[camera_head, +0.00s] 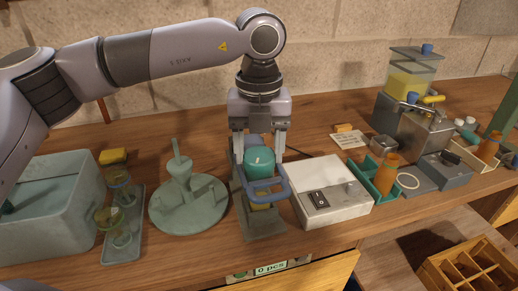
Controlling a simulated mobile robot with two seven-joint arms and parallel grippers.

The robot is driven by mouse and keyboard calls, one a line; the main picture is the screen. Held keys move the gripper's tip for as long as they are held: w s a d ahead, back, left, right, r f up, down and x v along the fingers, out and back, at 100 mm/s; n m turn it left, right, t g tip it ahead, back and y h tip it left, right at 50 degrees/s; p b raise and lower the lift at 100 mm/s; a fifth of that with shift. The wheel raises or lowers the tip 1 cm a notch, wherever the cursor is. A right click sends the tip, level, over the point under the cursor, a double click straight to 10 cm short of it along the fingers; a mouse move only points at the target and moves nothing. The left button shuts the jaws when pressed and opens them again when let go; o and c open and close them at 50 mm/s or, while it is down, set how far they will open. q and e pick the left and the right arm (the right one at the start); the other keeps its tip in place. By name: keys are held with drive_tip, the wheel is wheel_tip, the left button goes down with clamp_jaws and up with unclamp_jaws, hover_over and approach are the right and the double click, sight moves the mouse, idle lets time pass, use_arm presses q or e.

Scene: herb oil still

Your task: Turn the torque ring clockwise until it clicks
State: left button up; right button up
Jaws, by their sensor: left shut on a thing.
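A teal round part (258,163) with a small pale mark on its top sits in a grey stand (265,226); I take it for the torque ring. My left gripper (259,147) points straight down over it and is shut on it, one finger on each side. A blue loop-shaped handle (268,194) is on the front of the stand, just below the ring. Something yellow shows low in the stand. The back of the ring is hidden by the gripper. My right gripper is not in view.
A white box with a black switch (335,192) stands close right of the stand. A grey-green round plate with a spindle (188,203) is close left. Further left are a tray with small cups (122,247) and a grey basin (45,205). Bottles and machines crowd the right.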

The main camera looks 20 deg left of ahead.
sight(259, 154)
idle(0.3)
use_arm(q)
drive_tip(key=o, duration=1.1)
drive_tip(key=shift+c, duration=0.2)
drive_tip(key=shift+r+b, duration=0.4)
drive_tip(key=shift+r, duration=3.25)
